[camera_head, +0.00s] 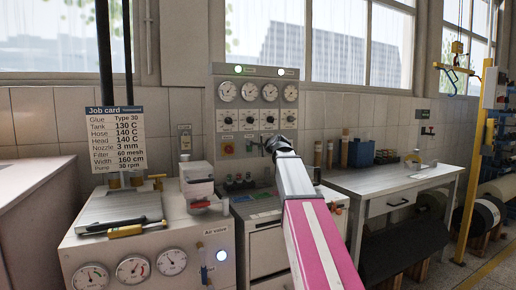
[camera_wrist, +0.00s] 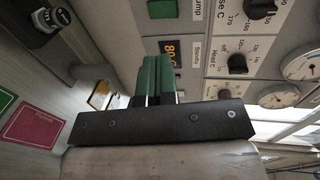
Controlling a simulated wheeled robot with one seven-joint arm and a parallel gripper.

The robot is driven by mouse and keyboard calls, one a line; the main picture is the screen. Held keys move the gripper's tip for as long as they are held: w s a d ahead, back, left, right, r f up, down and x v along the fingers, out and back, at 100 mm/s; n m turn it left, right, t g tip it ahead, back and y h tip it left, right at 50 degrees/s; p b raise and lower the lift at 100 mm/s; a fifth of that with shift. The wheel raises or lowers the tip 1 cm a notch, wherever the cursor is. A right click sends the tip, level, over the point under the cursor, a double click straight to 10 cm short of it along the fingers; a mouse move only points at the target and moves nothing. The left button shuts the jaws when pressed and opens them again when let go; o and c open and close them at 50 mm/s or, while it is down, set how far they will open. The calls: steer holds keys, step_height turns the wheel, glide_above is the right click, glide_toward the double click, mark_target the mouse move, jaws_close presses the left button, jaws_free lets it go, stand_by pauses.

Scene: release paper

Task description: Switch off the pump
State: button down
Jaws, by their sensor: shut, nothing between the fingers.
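The grey control panel (camera_head: 257,100) stands against the tiled wall, with gauges on top and a row of dials below. In the wrist view a label ending in "ump" (camera_wrist: 201,8) is cut off at the top edge, beside a green rectangular part (camera_wrist: 162,9). My gripper (camera_head: 270,140) is in front of the lower panel and hides part of it. In the wrist view my gripper's green fingers (camera_wrist: 153,62) are together and empty, pointing toward the panel near the orange display (camera_wrist: 168,47). I cannot tell whether they touch the panel.
The glue tank unit (camera_head: 150,240) with gauges and a job card (camera_head: 116,139) stands left. A workbench (camera_head: 395,178) stands right. Cylindrical fittings (camera_wrist: 48,18) show at the wrist view's upper left.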

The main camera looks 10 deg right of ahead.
steer(key=r+x, duration=0.1)
steer(key=x, duration=1.2)
steer(key=shift+w+a+r, duration=0.1)
steer(key=shift+w+r, duration=0.1)
steer(key=shift+w+r, duration=0.1)
steer(key=shift+w, duration=0.15)
steer(key=r+v, duration=0.2)
steer(key=v, duration=1.1)
steer(key=shift+s, duration=0.15)
